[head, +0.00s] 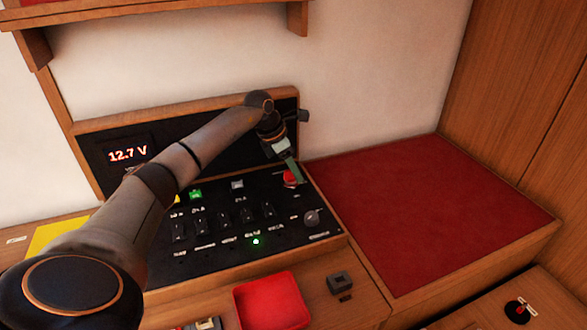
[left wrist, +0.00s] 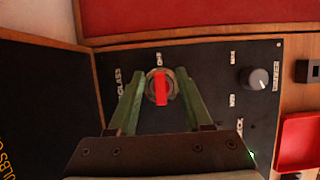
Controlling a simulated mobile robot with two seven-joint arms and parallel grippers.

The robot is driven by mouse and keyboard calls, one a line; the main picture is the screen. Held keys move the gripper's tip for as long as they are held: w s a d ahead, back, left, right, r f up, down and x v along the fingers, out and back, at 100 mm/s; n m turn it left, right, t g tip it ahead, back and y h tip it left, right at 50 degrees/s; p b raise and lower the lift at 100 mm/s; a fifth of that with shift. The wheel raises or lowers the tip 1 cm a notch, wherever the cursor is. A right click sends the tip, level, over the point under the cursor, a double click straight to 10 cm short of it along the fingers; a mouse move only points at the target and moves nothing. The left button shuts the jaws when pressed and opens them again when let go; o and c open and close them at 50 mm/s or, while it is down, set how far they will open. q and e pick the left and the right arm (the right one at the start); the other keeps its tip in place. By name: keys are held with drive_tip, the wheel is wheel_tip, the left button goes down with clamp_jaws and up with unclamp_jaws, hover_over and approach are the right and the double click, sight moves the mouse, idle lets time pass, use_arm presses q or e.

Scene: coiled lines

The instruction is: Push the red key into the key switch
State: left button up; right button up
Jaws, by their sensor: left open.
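The red key (left wrist: 160,87) is a narrow red bar standing over the round key switch (left wrist: 151,97) on the black panel in the left wrist view. I cannot tell how deep it sits. In the head view the red key (head: 290,177) shows at the panel's right part, partly hidden by my gripper. My left gripper (left wrist: 160,72) is open, with one green finger on each side of the key and a gap on both sides. It also shows in the head view (head: 297,180), reaching down to the panel. My right gripper is not in view.
The black panel (head: 220,225) has several rocker switches and a grey knob (head: 312,217). A red tray (head: 271,302) and a small dark block (head: 341,282) lie in front. A red cushion (head: 430,210) is right of the panel. A wooden shelf (head: 160,15) hangs above.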

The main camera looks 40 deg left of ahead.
use_arm(q)
drive_tip(key=v, duration=1.2)
drive_tip(key=shift+r+b, duration=0.25)
drive_tip(key=shift+b, duration=0.2)
drive_tip(key=shift+s, duration=0.1)
